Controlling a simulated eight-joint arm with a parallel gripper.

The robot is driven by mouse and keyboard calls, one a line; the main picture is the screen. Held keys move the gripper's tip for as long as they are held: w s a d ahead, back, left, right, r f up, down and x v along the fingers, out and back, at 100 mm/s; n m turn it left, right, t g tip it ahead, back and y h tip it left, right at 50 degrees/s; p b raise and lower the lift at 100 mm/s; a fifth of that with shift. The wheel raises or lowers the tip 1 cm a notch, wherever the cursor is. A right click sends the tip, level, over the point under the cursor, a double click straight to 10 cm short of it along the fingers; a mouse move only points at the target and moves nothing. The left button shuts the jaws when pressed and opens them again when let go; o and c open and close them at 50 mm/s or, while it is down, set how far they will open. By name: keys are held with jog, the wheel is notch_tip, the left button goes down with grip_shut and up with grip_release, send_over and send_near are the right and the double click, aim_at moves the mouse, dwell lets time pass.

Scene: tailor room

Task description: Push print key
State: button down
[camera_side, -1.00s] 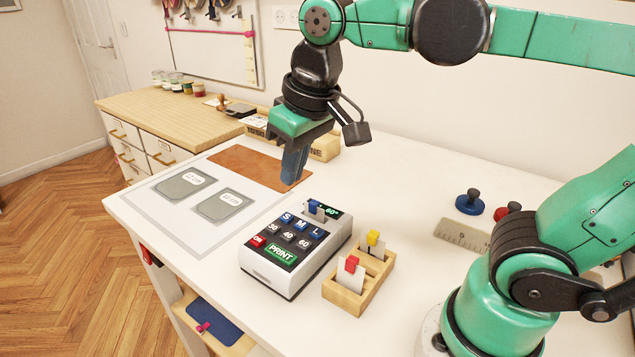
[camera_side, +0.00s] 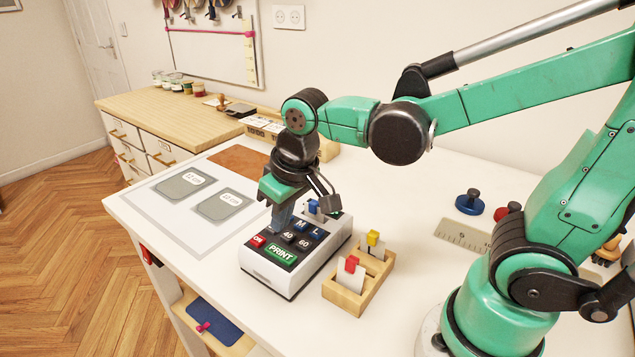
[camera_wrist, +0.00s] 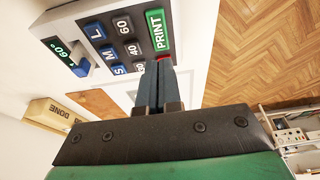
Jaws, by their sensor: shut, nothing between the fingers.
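The label machine (camera_side: 275,276) is a white box with a dark key panel on the white table. Its green PRINT key (camera_side: 281,254) is at the panel's front, with the red ON key (camera_side: 257,241) beside it. The PRINT key (camera_wrist: 157,30) also shows in the wrist view, ahead of my fingertips. My gripper (camera_side: 279,229) is shut and empty, pointing down at the left part of the panel. It hides the S and 30 keys in the side view. In the wrist view my gripper (camera_wrist: 157,64) overlaps the panel edge near ON. I cannot tell whether the fingertips touch the panel.
A blue-topped card (camera_side: 313,207) stands at the machine's back by the 60° display. A wooden holder (camera_side: 345,302) with red- and yellow-topped cards stands at the right. Two grey pattern pieces (camera_side: 223,205) lie on a sheet at the left.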

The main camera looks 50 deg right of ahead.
aim_at(281, 253)
jog(key=shift+w+f, duration=0.1)
jog(key=shift+f, duration=2.3)
jog(key=shift+f, duration=0.85)
jog(key=shift+r, duration=0.15)
jog(key=v, duration=0.8)
jog(key=shift+r, duration=0.15)
